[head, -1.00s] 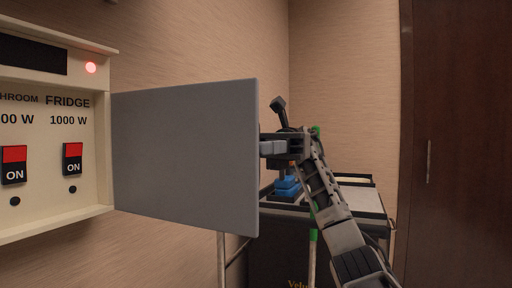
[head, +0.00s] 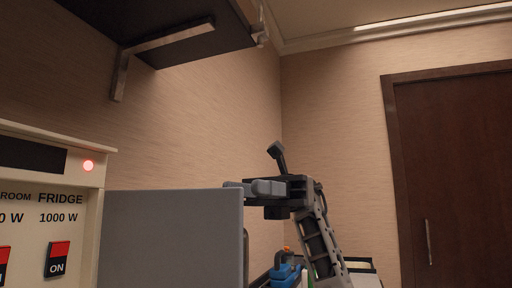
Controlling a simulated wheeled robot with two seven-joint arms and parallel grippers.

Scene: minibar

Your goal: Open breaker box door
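The breaker box (head: 82,215) is at the left, cream-coloured, with its switch panel exposed. Its grey door (head: 170,240) stands swung out to the right of the box, wide open, with its lower part cut off by the picture. A dark curved piece, perhaps the handle (head: 246,258), shows at the door's right edge. My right gripper (head: 248,187) is level with the door's top right corner, fingers pointing left. I cannot tell whether it touches the door, or how far its fingers are apart. My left gripper is out of view.
A dark shelf (head: 165,25) on a metal bracket (head: 120,75) hangs above the box. A cart (head: 365,280) with a blue item (head: 285,276) on it is behind my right arm. A brown wooden door (head: 455,180) is at the right. The wall between is bare.

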